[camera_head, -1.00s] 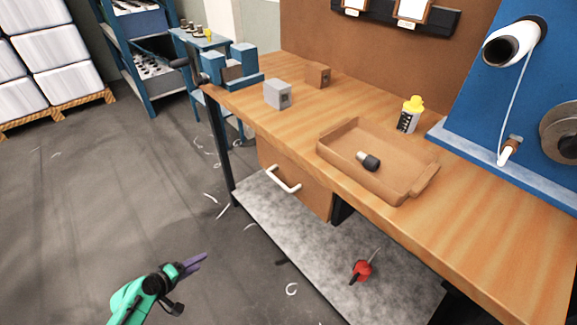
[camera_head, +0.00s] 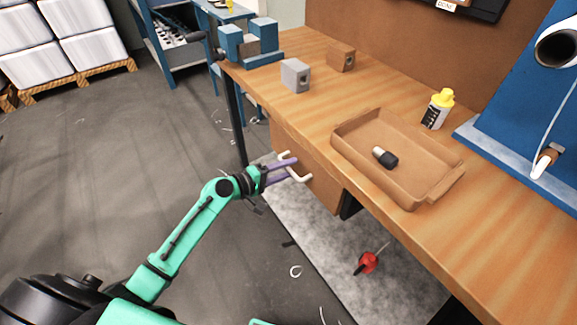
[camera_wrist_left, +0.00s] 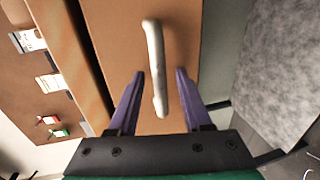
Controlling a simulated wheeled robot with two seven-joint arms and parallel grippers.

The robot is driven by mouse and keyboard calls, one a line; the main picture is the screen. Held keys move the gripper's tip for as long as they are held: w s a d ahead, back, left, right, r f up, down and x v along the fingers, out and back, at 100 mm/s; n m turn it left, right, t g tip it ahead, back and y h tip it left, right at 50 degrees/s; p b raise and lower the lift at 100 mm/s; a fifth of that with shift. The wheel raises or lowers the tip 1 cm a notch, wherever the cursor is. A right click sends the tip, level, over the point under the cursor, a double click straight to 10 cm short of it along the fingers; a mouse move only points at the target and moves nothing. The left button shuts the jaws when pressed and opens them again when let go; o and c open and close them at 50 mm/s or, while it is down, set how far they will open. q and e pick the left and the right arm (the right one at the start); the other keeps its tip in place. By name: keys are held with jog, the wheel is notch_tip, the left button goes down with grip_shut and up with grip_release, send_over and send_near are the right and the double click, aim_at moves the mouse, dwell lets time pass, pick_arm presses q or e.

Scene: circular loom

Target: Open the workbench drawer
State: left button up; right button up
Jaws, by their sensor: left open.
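The workbench drawer (camera_head: 322,188) is shut under the wooden worktop, with a brown front and a white bar handle (camera_head: 299,177). My left gripper (camera_head: 291,168) is at the drawer front, its purple fingers open around the handle region. In the left wrist view the white handle (camera_wrist_left: 155,60) runs lengthwise, and its near end lies between the two open fingertips (camera_wrist_left: 159,74). I cannot tell whether either finger touches it. The drawer front (camera_wrist_left: 185,35) fills the middle of that view. My right gripper is not in view.
On the workbench (camera_head: 300,118) stand a brown tray (camera_head: 440,188) holding a dark cylindrical piece (camera_head: 386,157), a yellow-capped bottle (camera_head: 437,109), a grey block (camera_head: 295,75) and a blue vise (camera_head: 250,42).

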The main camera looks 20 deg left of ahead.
pick_arm(q)
jog(key=shift+w+d+f, duration=0.1)
jog(key=shift+w+d, duration=0.1)
jog(key=shift+w, duration=0.05)
grip_shut()
dwell(1.3)
